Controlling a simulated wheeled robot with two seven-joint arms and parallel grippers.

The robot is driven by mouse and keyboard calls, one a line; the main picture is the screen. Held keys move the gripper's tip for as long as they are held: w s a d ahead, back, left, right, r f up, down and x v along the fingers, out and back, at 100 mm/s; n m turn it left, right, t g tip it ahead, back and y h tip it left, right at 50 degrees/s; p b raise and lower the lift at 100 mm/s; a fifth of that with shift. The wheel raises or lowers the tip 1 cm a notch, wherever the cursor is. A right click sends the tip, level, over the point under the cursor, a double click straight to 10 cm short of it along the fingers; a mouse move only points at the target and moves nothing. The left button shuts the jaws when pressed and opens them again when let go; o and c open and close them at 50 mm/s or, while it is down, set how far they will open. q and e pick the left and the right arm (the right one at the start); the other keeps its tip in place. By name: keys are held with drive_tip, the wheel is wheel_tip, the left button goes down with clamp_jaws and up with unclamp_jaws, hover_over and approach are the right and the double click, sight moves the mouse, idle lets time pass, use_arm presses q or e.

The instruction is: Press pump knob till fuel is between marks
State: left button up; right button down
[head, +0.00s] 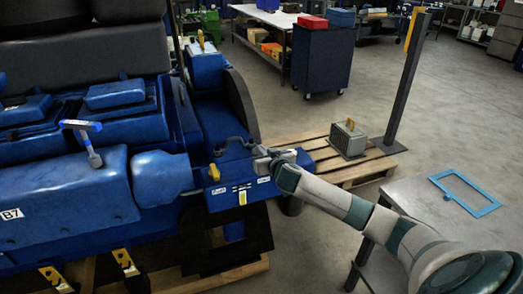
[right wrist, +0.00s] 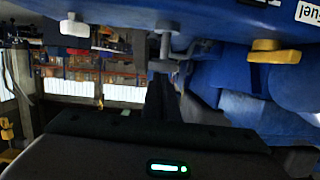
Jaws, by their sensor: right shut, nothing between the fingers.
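The big blue engine (head: 60,190) fills the left of the head view. My right gripper (head: 262,163) is shut and empty, close to the grey fittings on the blue fuel housing (head: 222,196). A yellow handle (head: 214,172) and a yellow upright strip (head: 242,197), perhaps the fuel gauge, show on that housing; fuel level and marks are too small to read. In the right wrist view, a grey knob-like fitting (right wrist: 165,66) stands just ahead of my dark fingers (right wrist: 160,95); I cannot tell whether they touch. The yellow handle (right wrist: 268,50) and a "Fuel" label (right wrist: 307,13) show there too. My left gripper is out of view.
A blue-handled tool (head: 85,140) stands on the engine. A grey table (head: 420,195) with a blue frame (head: 465,193) is at right.

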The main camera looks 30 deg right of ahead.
drive_tip(key=shift+f+b, duration=1.3)
drive_tip(key=shift+f, duration=0.3)
drive_tip(key=shift+s+f, duration=0.1)
drive_tip(key=shift+f, duration=0.15)
